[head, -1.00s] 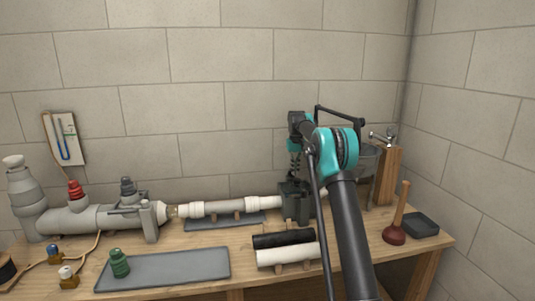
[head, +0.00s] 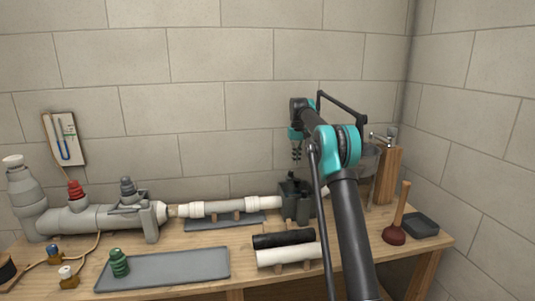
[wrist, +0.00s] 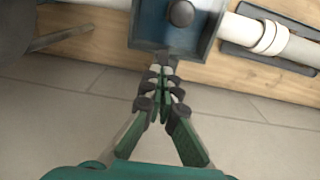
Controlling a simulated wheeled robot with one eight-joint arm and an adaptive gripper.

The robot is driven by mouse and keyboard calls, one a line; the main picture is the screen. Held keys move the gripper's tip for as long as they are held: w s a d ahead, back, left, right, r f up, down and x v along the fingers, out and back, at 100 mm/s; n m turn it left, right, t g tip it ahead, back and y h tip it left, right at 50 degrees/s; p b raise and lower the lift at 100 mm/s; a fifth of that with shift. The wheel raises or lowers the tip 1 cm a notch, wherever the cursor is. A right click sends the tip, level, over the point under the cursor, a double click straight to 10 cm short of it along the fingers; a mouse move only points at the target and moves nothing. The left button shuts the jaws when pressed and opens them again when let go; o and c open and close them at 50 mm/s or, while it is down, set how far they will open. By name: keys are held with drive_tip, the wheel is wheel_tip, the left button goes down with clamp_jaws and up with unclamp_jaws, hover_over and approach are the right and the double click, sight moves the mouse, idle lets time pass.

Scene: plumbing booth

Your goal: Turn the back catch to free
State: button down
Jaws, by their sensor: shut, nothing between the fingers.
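A dark clamp box (head: 296,201) stands on the bench where the white pipe enters it. In the wrist view the box (wrist: 205,45) fills the top middle, with a round dark knob (wrist: 181,13) on its top. My gripper (head: 297,158) points down above the box. In the wrist view my gripper (wrist: 164,72) is shut and empty, its fingertips just off the box's wall-side edge. The fingertips cover part of that edge, and I cannot clearly make out the back catch or its position. I cannot tell whether they touch the box.
The white pipe (head: 232,207) runs left from the box to grey fittings (head: 95,219). A black pipe (head: 283,240) and a white pipe (head: 287,255) lie in front. A plunger (head: 396,234) and wooden post (head: 387,176) stand right. The block wall (head: 225,150) is close behind.

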sight(293, 177)
drive_tip(key=shift+a+r, duration=0.1)
drive_tip(key=shift+a+f, duration=0.4)
drive_tip(key=shift+f, duration=0.6)
drive_tip(key=shift+a+f, duration=0.45)
drive_tip(key=shift+f, duration=0.6)
drive_tip(key=shift+a+f, duration=0.4)
drive_tip(key=shift+f, duration=0.6)
drive_tip(key=shift+w+d, duration=0.15)
drive_tip(key=shift+d, duration=0.5)
drive_tip(key=shift+w+d, duration=0.2)
drive_tip(key=shift+d, duration=0.3)
drive_tip(key=shift+s+d, duration=0.2)
drive_tip(key=shift+s, duration=0.1)
drive_tip(key=shift+r, duration=3)
